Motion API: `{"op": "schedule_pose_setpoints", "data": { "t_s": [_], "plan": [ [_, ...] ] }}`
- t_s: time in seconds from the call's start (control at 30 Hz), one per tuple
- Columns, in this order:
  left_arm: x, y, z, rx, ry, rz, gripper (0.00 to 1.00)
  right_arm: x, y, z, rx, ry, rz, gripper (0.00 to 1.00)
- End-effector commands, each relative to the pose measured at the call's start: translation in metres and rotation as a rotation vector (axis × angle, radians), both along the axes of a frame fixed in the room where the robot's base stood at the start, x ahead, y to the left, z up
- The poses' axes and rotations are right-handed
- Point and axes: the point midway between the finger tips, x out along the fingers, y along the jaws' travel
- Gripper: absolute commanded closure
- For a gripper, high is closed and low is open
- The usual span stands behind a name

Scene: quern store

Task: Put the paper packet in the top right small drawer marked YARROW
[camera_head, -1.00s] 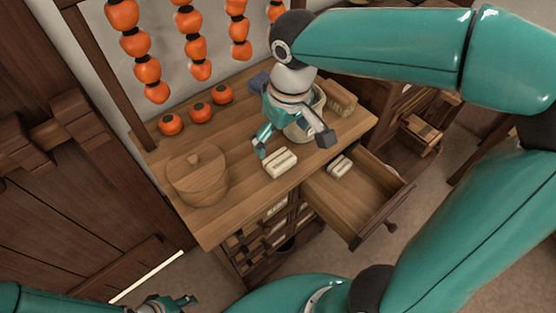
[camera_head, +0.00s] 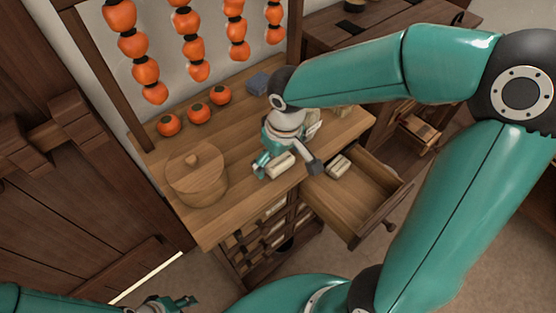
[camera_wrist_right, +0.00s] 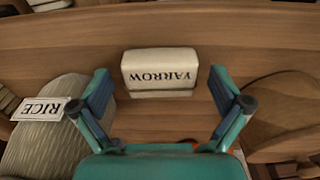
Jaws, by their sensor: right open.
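The cream paper packet (camera_head: 281,165), marked YARROW, lies flat on the wooden counter; it also shows in the right wrist view (camera_wrist_right: 160,70). My right gripper (camera_head: 288,168) is open above it. In the right wrist view, its fingers (camera_wrist_right: 160,82) stand to either side of the packet with gaps. Small drawers with pale labels (camera_head: 272,212) fill the cabinet front below the counter. Their labels are too small to read, so I cannot pick out the YARROW drawer. My left gripper (camera_head: 172,303) is at the bottom left, too small to judge.
A large drawer (camera_head: 362,215) stands open at the right with pale packets (camera_head: 339,166) inside. A lidded wooden tub (camera_head: 196,178), persimmons (camera_head: 194,112) and a dark blue object (camera_head: 258,83) are on the counter. A RICE tag (camera_wrist_right: 39,108) lies on a pale sack (camera_wrist_right: 45,140).

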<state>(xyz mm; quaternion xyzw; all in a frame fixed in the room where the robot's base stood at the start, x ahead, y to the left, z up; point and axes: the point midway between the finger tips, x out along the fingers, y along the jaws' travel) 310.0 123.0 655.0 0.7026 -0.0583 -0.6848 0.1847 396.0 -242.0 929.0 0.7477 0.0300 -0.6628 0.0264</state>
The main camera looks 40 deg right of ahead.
Motion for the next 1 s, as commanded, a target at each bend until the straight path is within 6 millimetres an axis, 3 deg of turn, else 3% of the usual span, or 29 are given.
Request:
{"op": "schedule_pose_setpoints", "data": {
  "t_s": [0.07, 0.4, 0.77, 1.0],
  "plan": [
    [0.000, 0.000, 0.000, 0.000, 0.000, 0.000, 0.60, 0.000, 0.000, 0.000, 0.000, 0.000, 0.000, 0.05],
    [0.000, 0.000, 0.000, 0.000, 0.000, 0.000, 0.60, 0.000, 0.000, 0.001, 0.000, -0.001, 0.000, 0.62],
    [0.000, 0.000, 0.000, 0.000, 0.000, 0.000, 0.60, 0.001, 0.000, 0.005, -0.001, -0.003, 0.000, 0.62],
    [0.000, 0.000, 0.002, 0.000, 0.000, 0.000, 0.60, 0.001, 0.000, 0.030, 0.001, -0.006, -0.001, 0.62]
  ]
}}
